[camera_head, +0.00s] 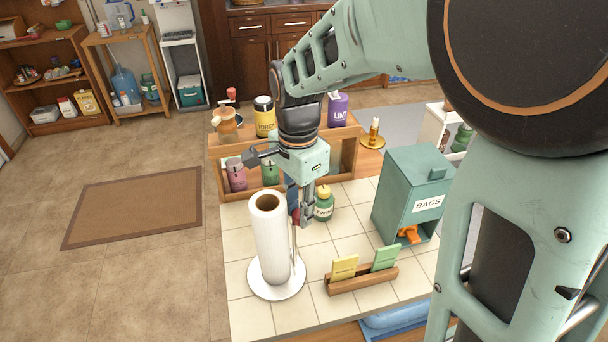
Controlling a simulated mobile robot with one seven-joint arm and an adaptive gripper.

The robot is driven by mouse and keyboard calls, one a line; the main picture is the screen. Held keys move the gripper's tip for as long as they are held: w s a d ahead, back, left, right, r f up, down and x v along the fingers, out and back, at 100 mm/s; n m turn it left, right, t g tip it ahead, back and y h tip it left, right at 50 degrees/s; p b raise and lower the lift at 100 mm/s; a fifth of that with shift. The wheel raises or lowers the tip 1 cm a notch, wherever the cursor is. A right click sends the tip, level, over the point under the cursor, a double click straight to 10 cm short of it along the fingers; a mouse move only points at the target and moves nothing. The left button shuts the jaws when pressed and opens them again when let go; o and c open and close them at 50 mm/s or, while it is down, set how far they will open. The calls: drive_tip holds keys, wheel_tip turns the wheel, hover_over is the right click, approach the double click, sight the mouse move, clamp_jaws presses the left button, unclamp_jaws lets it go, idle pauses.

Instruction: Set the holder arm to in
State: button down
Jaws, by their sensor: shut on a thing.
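A white paper towel roll (271,240) stands upright on a round white holder base (262,283) on the tiled counter. The holder arm (293,250) is a thin upright rod just to the right of the roll. My gripper (301,217) points down behind and right of the roll, with its fingers shut at the top of the holder arm. A bit of red shows at the fingers; the exact grip is partly hidden by the roll and the fingers.
A green bottle (324,203) stands close right of my gripper. A green BAGS box (413,195) and a wooden card rack (361,280) stand to the right and front. A wooden shelf with jars (264,117) is behind. Bare tiles lie between them.

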drive_tip(key=shift+a+m, duration=0.15)
drive_tip(key=shift+m, duration=0.15)
drive_tip(key=c, duration=1.7)
unclamp_jaws()
drive_tip(key=shift+o, duration=0.2)
drive_tip(key=shift+r, duration=0.1)
wheel_tip(320, 180, up, 12)
